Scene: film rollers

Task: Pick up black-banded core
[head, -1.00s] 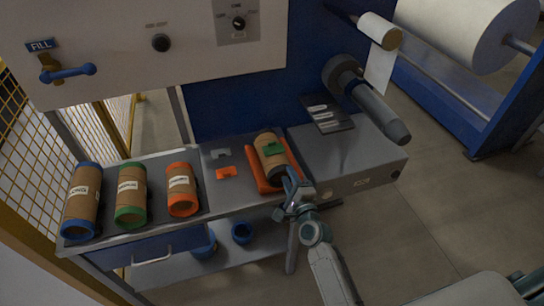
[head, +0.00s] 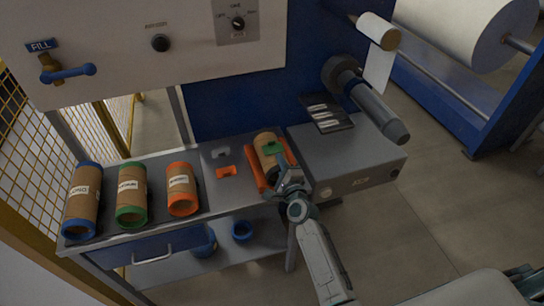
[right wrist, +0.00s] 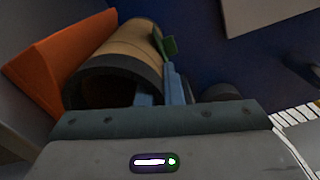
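The black-banded core (head: 266,142) is a brown cardboard tube with a black end band and a green tab. It lies tilted on an orange cradle (head: 252,174) on the bench. My right gripper (head: 291,176) is at its near end. In the right wrist view, the core (right wrist: 130,42) shows its open, black-rimmed end. One finger of my right gripper (right wrist: 160,90) is in front of the opening, the other just outside the rim, with the wall between them. Whether they press on the wall cannot be told. My left gripper is not in view.
Blue rings lie on the lower shelf.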

